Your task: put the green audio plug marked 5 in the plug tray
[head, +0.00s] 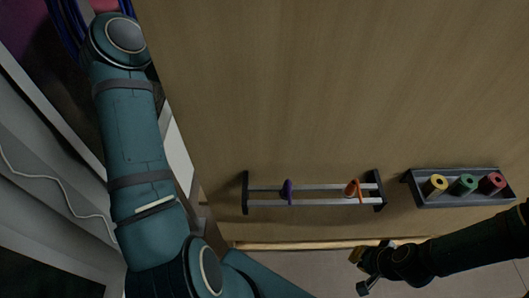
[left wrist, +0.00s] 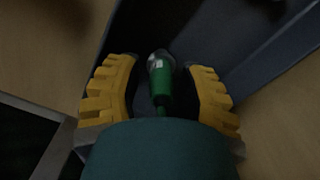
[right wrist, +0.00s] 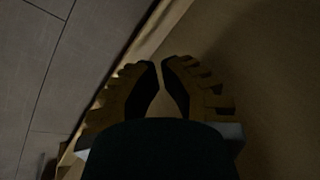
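In the left wrist view, the green plug (left wrist: 160,88) has a metal tip pointing away from my palm. The number is not readable. The left gripper is outside the head view. My right gripper (head: 362,270) is near the desk's front edge. In the right wrist view its fingers (right wrist: 160,65) are drawn together with nothing between them.
On the wooden desk (head: 300,90) stand a rail rack (head: 320,202) with a purple and an orange ring, and a grey tray (head: 455,199) with yellow, green and red cylinders. The middle of the desk is clear. Blue cables (head: 68,25) hang at the upper left.

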